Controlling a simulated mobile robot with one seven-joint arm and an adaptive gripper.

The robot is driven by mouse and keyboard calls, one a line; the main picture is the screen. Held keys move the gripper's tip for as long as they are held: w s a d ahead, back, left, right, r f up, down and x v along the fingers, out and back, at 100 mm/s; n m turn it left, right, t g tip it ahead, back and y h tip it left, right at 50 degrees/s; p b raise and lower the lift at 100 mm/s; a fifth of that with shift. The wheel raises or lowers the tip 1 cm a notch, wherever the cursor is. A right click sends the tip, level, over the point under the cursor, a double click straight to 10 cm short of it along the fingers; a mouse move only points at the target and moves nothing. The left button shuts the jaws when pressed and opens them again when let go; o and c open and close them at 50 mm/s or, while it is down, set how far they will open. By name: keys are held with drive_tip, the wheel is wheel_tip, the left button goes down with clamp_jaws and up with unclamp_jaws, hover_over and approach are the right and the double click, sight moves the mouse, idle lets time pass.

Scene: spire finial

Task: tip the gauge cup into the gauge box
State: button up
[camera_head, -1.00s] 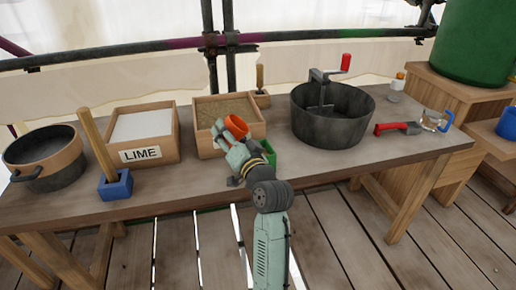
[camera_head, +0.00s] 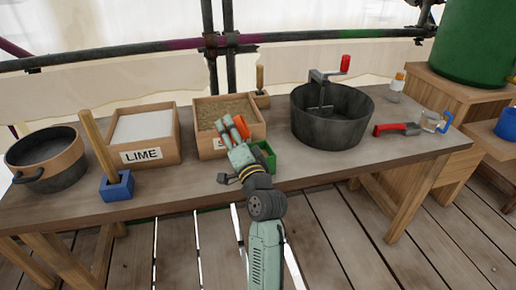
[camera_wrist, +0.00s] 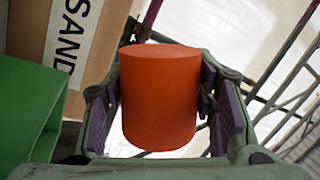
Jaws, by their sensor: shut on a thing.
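The orange gauge cup (camera_head: 241,127) is held between the fingers of my gripper (camera_head: 233,127), in front of the sand box. In the wrist view the cup (camera_wrist: 160,100) fills the space between the two finger pads, and a plain orange end shows at its top. Its opening and contents are not visible in either current view. The green gauge box (camera_head: 265,155) stands on the bench just right of and below my gripper, partly behind my wrist. In the wrist view the green box (camera_wrist: 30,110) shows at the left edge, apart from the cup.
The sand box (camera_head: 255,131) is directly behind my gripper. The lime box (camera_head: 150,155) and a blue block with a wooden handle (camera_head: 117,187) stand left. A dark mixing tub (camera_head: 332,125) stands right, with a red-handled tool (camera_head: 398,129) beyond it.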

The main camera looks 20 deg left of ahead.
drive_tip(key=shift+r+m+p, duration=0.2)
drive_tip(key=shift+m+p, duration=0.2)
drive_tip(key=shift+m, duration=0.3)
drive_tip(key=shift+w+d+r+m+t+h+p, duration=0.15)
drive_tip(key=shift+w+d+r+m+t+p, duration=0.15)
drive_tip(key=shift+m, duration=0.2)
drive_tip(key=shift+w+d+r+m+t+h+p, duration=0.1)
drive_tip(key=shift+d+m+t+h+p, duration=0.15)
drive_tip(key=shift+d+m, duration=0.2)
drive_tip(key=shift+w+d+f+m+t+p, duration=0.1)
drive_tip(key=shift+f+m+t+p, duration=0.35)
drive_tip(key=shift+m, duration=0.7)
idle(0.9)
drive_tip(key=shift+w+d+r+m+h+p, duration=0.1)
drive_tip(key=shift+d+r+m+h+p, duration=0.15)
drive_tip(key=shift+m+p, duration=0.75)
